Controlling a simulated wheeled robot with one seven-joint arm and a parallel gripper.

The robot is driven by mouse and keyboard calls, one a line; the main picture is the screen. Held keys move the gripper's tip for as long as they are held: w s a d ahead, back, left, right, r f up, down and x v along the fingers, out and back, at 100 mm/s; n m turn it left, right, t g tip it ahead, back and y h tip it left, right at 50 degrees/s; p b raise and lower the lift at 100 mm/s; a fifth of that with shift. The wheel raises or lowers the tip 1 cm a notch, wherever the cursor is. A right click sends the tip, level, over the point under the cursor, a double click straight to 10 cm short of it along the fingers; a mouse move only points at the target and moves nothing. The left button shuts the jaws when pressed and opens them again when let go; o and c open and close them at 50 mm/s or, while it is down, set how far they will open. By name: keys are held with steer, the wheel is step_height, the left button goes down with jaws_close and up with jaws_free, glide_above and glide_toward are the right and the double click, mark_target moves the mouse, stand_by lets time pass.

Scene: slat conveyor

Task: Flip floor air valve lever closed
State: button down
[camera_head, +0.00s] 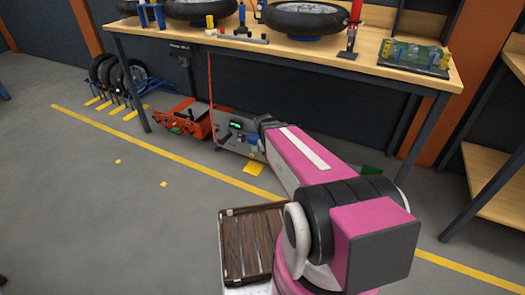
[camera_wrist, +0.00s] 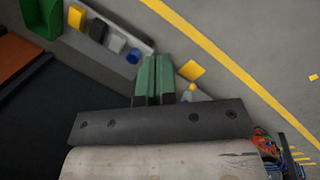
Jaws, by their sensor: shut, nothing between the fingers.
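My gripper (camera_wrist: 156,62) shows in the wrist view as two green fingers pressed together with nothing between them. A grey unit with a green display (camera_head: 236,126) stands on the floor by my arm's end.
A workbench (camera_head: 290,58) with tyres stands above. An orange-red machine (camera_head: 187,118) sits left of the grey unit. A grey tray of coloured blocks (camera_wrist: 113,42) and a green bin (camera_wrist: 42,15) lie left of the fingers. A brown slatted case (camera_head: 250,243) is near my base. Floor at left is open.

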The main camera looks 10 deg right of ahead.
steer(key=w+d+f+n+t+h, duration=0.15)
steer(key=w+f+n+h, duration=0.35)
steer(key=w+f+h, duration=1.2)
steer(key=w+a+f+n+t, duration=0.3)
steer(key=w+a+f+t, duration=0.1)
steer(key=w+f, duration=0.4)
steer(key=w+a+f+n+t, duration=0.3)
steer(key=w+a+f+t, duration=0.2)
steer(key=w+f, duration=0.4)
steer(key=shift+w+a+f, duration=0.3)
steer(key=shift+a+f, duration=0.3)
steer(key=shift+a, duration=0.2)
steer(key=shift+h, duration=0.3)
